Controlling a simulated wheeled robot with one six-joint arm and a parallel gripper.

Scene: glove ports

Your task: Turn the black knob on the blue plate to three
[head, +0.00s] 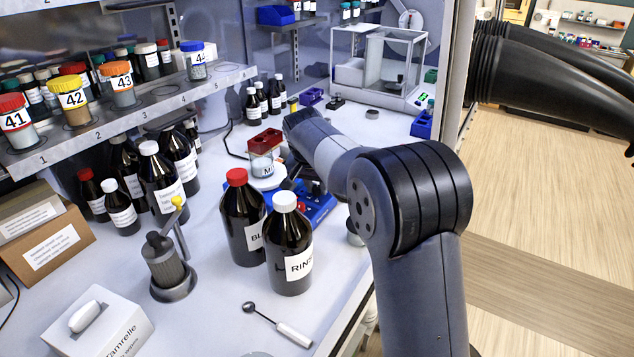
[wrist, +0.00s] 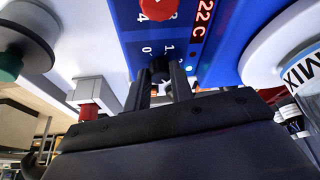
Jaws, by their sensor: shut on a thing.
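The blue plate (wrist: 128,30) fills the upper middle of the wrist view, with white numbers and a red readout on it. The black knob (wrist: 160,66) sits on it, mostly covered by my fingers. My gripper (wrist: 159,82) is shut on the black knob, one finger on each side. The knob's pointer is hidden, so I cannot tell which number it points at. A red knob (wrist: 157,8) is farther up the plate. In the head view the blue plate (head: 322,207) shows behind the bottles, and my arm hides part of it and the black knob.
A red-lidded bottle (head: 242,215) and a white-capped RINSE bottle (head: 290,250) stand in front of the plate. A jar labelled MIX (head: 265,160) stands behind it, also close by in the wrist view (wrist: 305,75). A metal holder (head: 168,268) stands left. The front bench has clear patches.

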